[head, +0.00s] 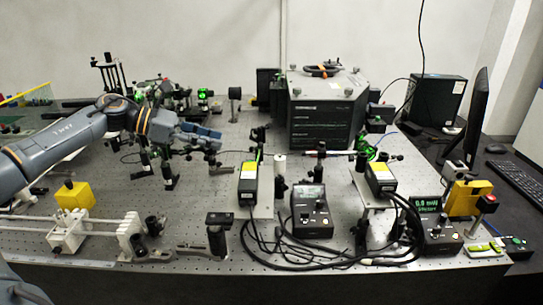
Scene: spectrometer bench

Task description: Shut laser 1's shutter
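Two black laser heads with yellow labels stand on the optical table (190,262). One laser head (248,184) is near the middle and the other laser head (381,178) is to its right. I cannot read which one is laser 1, and no shutter is clear enough to tell open from shut. My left gripper (208,136) is above the table, to the left of and behind the middle laser head, apart from it. Its fingers are too small and overlapped to tell whether they are open. My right gripper is not in view.
Two control boxes (312,212) (440,238) with cables stand in front of the lasers. A large dark instrument (322,115) is behind. Posts and optics crowd the back left. A white rail assembly (66,236) and yellow block (74,194) are front left. A monitor (477,115) stands right.

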